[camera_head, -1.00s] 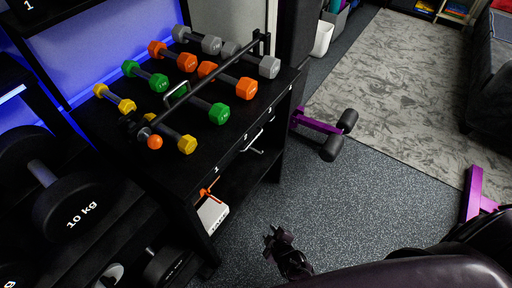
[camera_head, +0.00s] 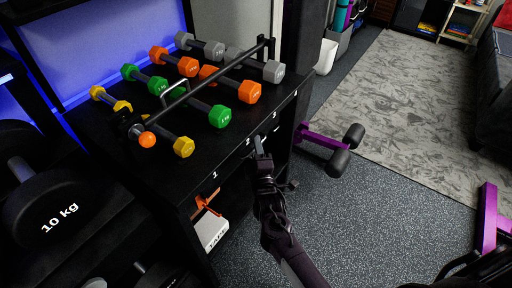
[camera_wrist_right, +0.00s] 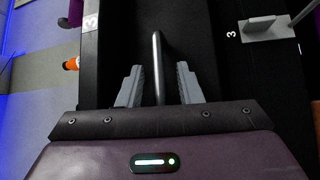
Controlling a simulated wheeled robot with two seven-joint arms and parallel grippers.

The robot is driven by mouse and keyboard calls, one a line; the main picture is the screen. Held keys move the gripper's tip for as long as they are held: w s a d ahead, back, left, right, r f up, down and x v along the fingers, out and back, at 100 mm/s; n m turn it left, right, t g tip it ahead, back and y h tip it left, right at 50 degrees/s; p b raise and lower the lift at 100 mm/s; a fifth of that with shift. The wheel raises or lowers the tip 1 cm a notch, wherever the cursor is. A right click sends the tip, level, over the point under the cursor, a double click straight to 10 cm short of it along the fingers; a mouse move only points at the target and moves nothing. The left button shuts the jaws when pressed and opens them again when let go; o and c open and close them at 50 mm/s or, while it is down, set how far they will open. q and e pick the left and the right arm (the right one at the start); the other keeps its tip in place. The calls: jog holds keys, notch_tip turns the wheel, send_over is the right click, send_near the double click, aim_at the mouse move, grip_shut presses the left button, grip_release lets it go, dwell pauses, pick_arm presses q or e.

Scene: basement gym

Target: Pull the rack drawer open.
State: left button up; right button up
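The black dumbbell rack (camera_head: 195,165) stands at the left in the head view, with a number-marked front edge. My right gripper (camera_head: 261,150) is at this front edge, and it and its arm hide most of the drawer front. In the right wrist view a metal bar handle (camera_wrist_right: 158,60) runs between the two grey fingers of my right gripper (camera_wrist_right: 160,88). The fingers are open, one on each side of the bar, with a visible gap on both sides. How far the drawer is out is hidden. My left gripper is not in view.
Coloured dumbbells (camera_head: 218,116) lie on the rack top beside a black rail (camera_head: 205,86) with an orange ball end. Purple equipment with dark rollers (camera_head: 338,162) stands right of the rack. The grey floor (camera_head: 390,200) before the rack is open.

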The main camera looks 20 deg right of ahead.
jog(key=shift+w, duration=0.3)
grip_shut()
jog(key=shift+s+d, duration=0.1)
jog(key=shift+s, duration=0.05)
